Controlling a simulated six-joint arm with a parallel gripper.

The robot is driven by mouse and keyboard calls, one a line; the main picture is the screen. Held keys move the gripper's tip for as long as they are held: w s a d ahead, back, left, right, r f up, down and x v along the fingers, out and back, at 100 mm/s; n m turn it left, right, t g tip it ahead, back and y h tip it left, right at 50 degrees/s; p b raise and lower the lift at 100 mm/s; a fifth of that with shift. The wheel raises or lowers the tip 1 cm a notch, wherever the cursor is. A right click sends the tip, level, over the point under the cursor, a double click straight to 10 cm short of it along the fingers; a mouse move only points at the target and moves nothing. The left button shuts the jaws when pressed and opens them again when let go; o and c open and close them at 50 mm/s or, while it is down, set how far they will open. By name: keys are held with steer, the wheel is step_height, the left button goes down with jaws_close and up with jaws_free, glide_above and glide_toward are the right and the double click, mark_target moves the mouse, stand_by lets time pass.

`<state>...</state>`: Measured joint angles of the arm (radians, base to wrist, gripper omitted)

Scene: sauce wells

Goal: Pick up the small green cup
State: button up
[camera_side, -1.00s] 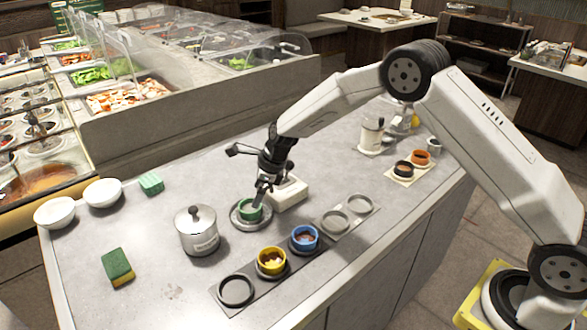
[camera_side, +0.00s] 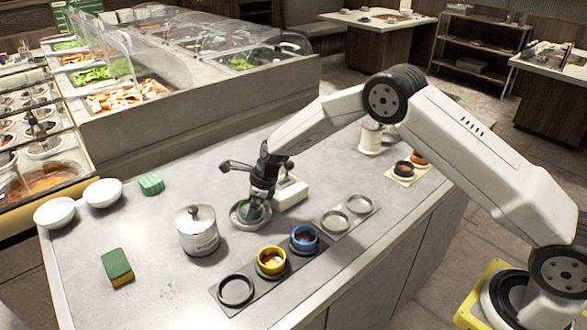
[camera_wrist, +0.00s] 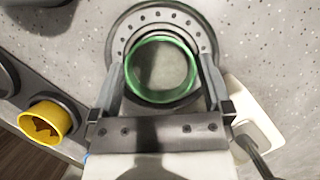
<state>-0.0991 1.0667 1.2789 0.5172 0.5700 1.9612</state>
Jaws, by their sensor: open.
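The small green cup (camera_wrist: 161,69) stands upright in a round grey metal holder (camera_wrist: 195,25). In the wrist view its inside looks empty. My gripper (camera_wrist: 161,72) is open, with one finger on each side of the cup; I cannot tell whether either finger touches it. In the side view my gripper (camera_side: 256,204) points down over the cup and hides most of it, with a little green (camera_side: 251,211) showing inside the holder.
A lidded steel pot (camera_side: 198,232) stands left of the holder, and a white box (camera_side: 291,194) is close on its right. A dark rack in front holds a yellow cup (camera_side: 271,261) and a blue cup (camera_side: 304,238).

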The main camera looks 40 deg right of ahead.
steer(key=c, duration=1)
steer(key=shift+r, duration=0.1)
step_height(320, 180, up, 10)
stand_by(0.7)
